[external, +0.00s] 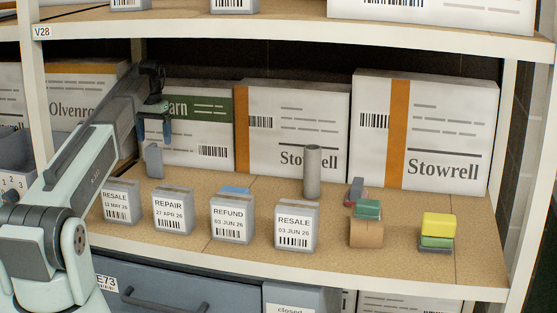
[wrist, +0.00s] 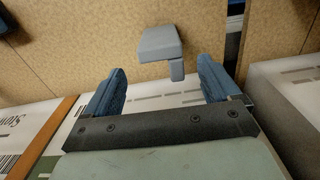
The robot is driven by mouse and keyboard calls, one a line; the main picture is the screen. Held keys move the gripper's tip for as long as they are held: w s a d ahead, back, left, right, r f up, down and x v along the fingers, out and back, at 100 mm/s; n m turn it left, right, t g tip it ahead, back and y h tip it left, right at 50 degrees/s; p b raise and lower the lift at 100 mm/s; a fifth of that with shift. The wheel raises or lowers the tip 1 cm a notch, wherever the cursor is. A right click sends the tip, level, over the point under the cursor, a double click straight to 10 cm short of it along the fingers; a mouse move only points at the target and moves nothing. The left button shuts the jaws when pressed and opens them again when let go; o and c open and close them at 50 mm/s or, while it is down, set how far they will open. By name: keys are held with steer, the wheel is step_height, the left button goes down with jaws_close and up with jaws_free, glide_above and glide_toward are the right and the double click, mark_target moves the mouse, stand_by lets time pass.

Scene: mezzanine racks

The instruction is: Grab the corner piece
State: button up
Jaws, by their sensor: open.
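The corner piece is a small grey-blue L-shaped block (external: 153,160) standing on the shelf at the left, behind the row of labelled bins. In the wrist view the corner piece (wrist: 160,44) shows a wide arm and a short leg, ahead of the fingertips. My gripper (external: 154,130) is above the piece in the external view, with its blue fingers pointing down. In the wrist view my gripper (wrist: 162,72) is open, with nothing held between the fingers. The leg of the piece appears roughly between the fingertips, nearer the right one; contact cannot be seen.
Large white cartons (external: 293,128) stand behind. A grey cylinder (external: 312,172), a green block (external: 367,209) on a brown one, and a yellow block (external: 438,224) on green stand rightward. An upper shelf (external: 230,48) runs overhead.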

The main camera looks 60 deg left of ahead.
mark_target(151, 159)
steer(key=shift+f, duration=1.6)
steer(key=shift+s+f, duration=0.2)
steer(key=shift+f, duration=2.45)
steer(key=c, duration=1)
steer(key=shift+r, duration=0.1)
